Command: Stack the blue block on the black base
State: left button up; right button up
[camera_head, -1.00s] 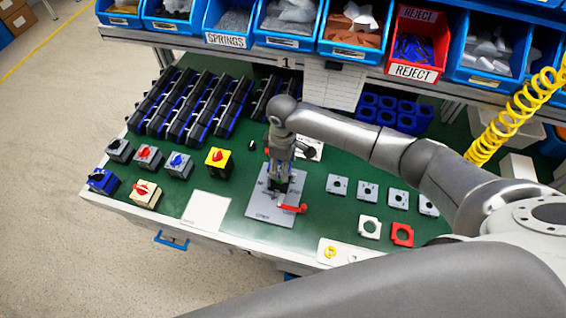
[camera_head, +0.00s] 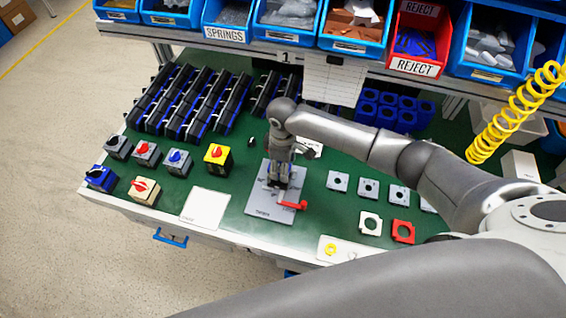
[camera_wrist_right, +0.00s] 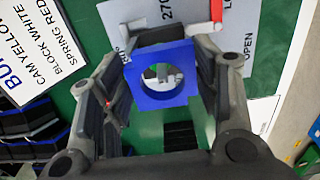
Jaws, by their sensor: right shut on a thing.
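A blue block (camera_wrist_right: 160,75) with a round hole sits between the fingers of my right gripper (camera_wrist_right: 160,88) in the right wrist view. The gripper is shut on it. A dark piece (camera_wrist_right: 165,34), which looks like the black base, shows just beyond the block's far edge on the grey fixture plate (camera_wrist_right: 150,12). I cannot tell whether block and base touch. In the head view my right gripper (camera_head: 278,178) points down over the grey plate (camera_head: 262,208), and its fingers mostly hide what they hold. My left gripper is not in view.
A red handle (camera_head: 293,206) sticks out at the plate's right. Finished switches (camera_head: 217,157) stand to the left, grey square plates (camera_head: 368,189) lie to the right, and racks of black parts (camera_head: 190,105) stand behind. A white card (camera_head: 205,208) lies left of the plate.

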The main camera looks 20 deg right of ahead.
jog(key=shift+f, duration=0.55)
jog(key=o, duration=1.1)
jog(key=shift+c, duration=0.2)
